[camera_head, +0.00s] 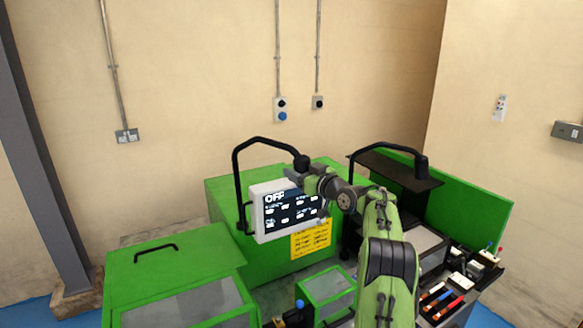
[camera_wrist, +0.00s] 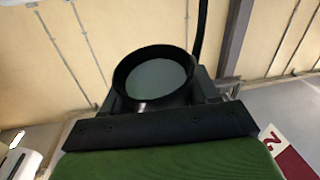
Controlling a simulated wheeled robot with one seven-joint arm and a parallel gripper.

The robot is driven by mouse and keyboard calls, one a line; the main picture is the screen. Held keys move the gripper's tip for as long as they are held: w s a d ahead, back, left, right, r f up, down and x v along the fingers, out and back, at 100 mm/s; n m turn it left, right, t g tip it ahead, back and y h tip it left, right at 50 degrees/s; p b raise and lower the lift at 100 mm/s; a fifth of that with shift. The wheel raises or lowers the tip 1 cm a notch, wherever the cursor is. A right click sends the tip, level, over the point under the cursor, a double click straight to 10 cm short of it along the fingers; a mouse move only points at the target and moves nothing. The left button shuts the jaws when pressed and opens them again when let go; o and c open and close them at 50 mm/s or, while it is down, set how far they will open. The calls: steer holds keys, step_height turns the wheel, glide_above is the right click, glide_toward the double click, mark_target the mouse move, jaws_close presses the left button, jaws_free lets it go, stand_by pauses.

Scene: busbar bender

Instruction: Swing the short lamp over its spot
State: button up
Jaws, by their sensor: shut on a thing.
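Two lamps on bent black tubes stand over the green machine. The left lamp (camera_head: 301,162) hangs behind the white display panel, its tube rising at the panel's left edge. The right lamp (camera_head: 421,166) hangs over a dark plate. I cannot tell from their tubes which is the short one.
The display panel (camera_head: 289,209) reads OFF, close to my gripper. Green machine housings (camera_head: 175,268) fill the left and middle. Small tools and blocks (camera_head: 440,303) lie at the right front. The wall (camera_head: 200,70) behind has open space before it.

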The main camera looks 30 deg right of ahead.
steer(key=shift+w+d+r, duration=0.1)
steer(key=shift+d+r, duration=0.05)
steer(key=shift+d, duration=0.15)
steer(key=o, duration=1.4)
steer(key=shift+s+f+b, duration=0.2)
steer(key=shift+s+b, duration=0.1)
steer(key=shift+s, duration=0.05)
steer(key=s+b, duration=0.2)
steer(key=s, duration=0.3)
steer(key=s+b, duration=0.2)
steer(key=s, duration=0.3)
steer(key=s+d+b, duration=0.1)
steer(key=s+b, duration=0.1)
steer(key=s, duration=0.3)
steer(key=shift+a, duration=0.1)
